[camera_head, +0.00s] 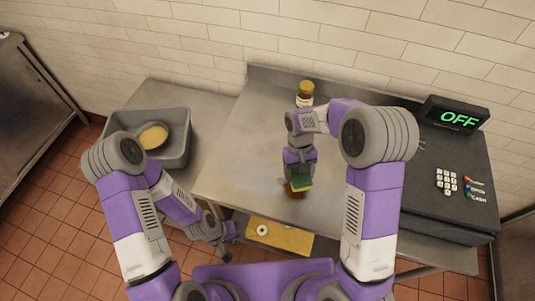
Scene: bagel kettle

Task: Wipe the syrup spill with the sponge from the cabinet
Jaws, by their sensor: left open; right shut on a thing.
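A green and yellow sponge (302,183) is held by my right gripper (300,170), which is shut on it. The sponge is low over the steel table (240,165), at the syrup spill. The reddish-brown syrup spill (288,188) shows at the sponge's left and lower edge; the rest of it is hidden under the sponge. I cannot tell whether the sponge presses on the table. My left gripper (229,254) is open and empty, off the table's front left corner. No separate cabinet can be made out with certainty.
A bottle with a yellow cap (306,90) stands at the back of the table, partly behind my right arm. A black cash register (440,165) with an OFF display fills the right. A grey bin (181,150) holds a yellowish round thing (153,137). A yellow board (285,238) lies below the table front.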

